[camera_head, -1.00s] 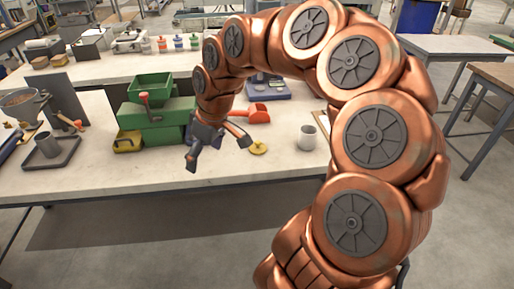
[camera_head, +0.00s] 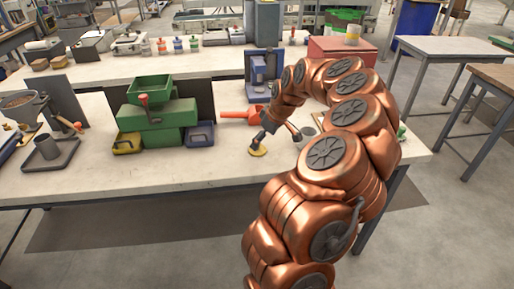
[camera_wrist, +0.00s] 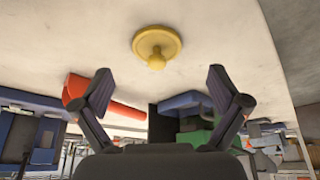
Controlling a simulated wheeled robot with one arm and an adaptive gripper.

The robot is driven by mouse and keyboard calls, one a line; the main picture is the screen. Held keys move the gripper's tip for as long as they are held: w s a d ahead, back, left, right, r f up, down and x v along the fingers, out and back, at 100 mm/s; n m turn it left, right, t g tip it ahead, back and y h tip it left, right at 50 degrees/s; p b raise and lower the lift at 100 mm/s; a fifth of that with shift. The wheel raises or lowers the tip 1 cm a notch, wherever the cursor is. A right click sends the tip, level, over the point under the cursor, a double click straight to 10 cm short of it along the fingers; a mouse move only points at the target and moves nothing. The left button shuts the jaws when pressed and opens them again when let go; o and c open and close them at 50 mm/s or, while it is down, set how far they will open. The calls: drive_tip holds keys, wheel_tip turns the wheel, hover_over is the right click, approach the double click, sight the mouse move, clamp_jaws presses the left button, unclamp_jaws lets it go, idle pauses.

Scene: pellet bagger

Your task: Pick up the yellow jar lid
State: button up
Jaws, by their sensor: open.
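The yellow jar lid (camera_head: 257,151) lies on the pale worktop, to the right of the green machine. In the wrist view the lid (camera_wrist: 157,45) is a round disc with a small knob, lying ahead of the fingertips and between their lines. My gripper (camera_head: 274,135) is just above and to the right of the lid. In the wrist view my gripper (camera_wrist: 158,78) has its two fingers spread wide with nothing between them. The lid shows whole in the wrist view. In the head view a finger overlaps its edge, and I cannot tell whether they touch.
A red scoop (camera_head: 240,114) lies just behind the lid. The green machine (camera_head: 157,115) with a yellow tray (camera_head: 128,143) and a blue tray (camera_head: 199,135) stands to the left. The worktop in front is clear.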

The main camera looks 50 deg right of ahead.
drive_tip(key=shift+w+f+p, duration=0.55)
drive_tip(key=shift+w+f, duration=0.15)
drive_tip(key=shift+f, duration=0.2)
drive_tip(key=shift+w+f+p, duration=0.55)
drive_tip(key=shift+w+f, duration=0.15)
drive_tip(key=shift+f, duration=0.2)
drive_tip(key=shift+w+f, duration=0.1)
drive_tip(key=shift+f, duration=0.25)
drive_tip(key=c, duration=0.9)
drive_tip(key=shift+r, duration=0.1)
drive_tip(key=shift+c, duration=0.2)
